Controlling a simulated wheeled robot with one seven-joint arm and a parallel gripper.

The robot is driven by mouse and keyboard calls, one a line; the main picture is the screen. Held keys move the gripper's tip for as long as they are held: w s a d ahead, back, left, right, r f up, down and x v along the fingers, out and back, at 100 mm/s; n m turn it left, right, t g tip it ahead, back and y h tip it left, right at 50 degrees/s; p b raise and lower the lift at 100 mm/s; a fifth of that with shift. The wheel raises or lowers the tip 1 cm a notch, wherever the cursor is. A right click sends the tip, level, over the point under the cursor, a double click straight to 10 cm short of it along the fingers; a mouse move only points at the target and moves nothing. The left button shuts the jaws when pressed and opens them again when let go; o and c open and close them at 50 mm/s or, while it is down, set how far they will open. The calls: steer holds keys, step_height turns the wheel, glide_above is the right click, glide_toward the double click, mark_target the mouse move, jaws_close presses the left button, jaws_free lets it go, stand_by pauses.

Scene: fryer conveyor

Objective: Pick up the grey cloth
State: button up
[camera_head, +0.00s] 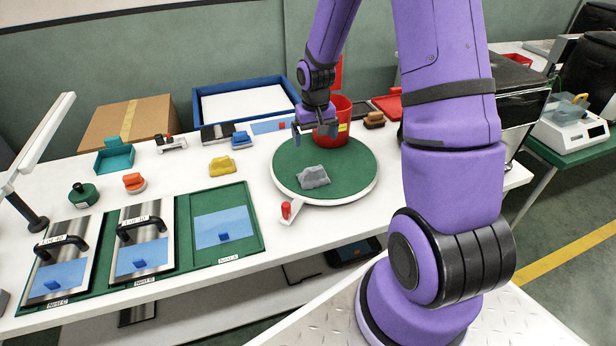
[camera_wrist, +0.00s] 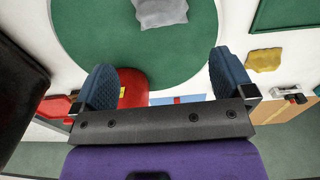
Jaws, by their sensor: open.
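The grey cloth (camera_head: 313,177) lies crumpled on the round green turntable (camera_head: 345,160), near its front left part. It also shows at the top of the wrist view (camera_wrist: 160,12), partly cut off by the frame edge. My gripper (camera_head: 314,138) is above the back left part of the turntable, behind the cloth and apart from it. In the wrist view my gripper (camera_wrist: 160,88) has its two dark blue fingers wide apart with nothing between them.
A red bucket (camera_head: 337,112) stands right behind my gripper. A yellow cloth (camera_head: 222,166) and a blue block (camera_head: 241,139) lie left of the turntable. A red-tipped lever (camera_head: 287,210) sticks out at the turntable's front. A blue-rimmed tray (camera_head: 245,103) stands at the back.

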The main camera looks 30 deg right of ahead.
mark_target(314, 169)
steer(key=f, duration=0.3)
steer(key=shift+w+f, duration=0.15)
steer(key=shift+w, duration=0.1)
steer(key=shift+w+d+f, duration=0.1)
steer(key=shift+d+f, duration=0.05)
steer(key=shift+f, duration=4.95)
steer(key=shift+c, duration=0.2)
steer(key=c, duration=0.9)
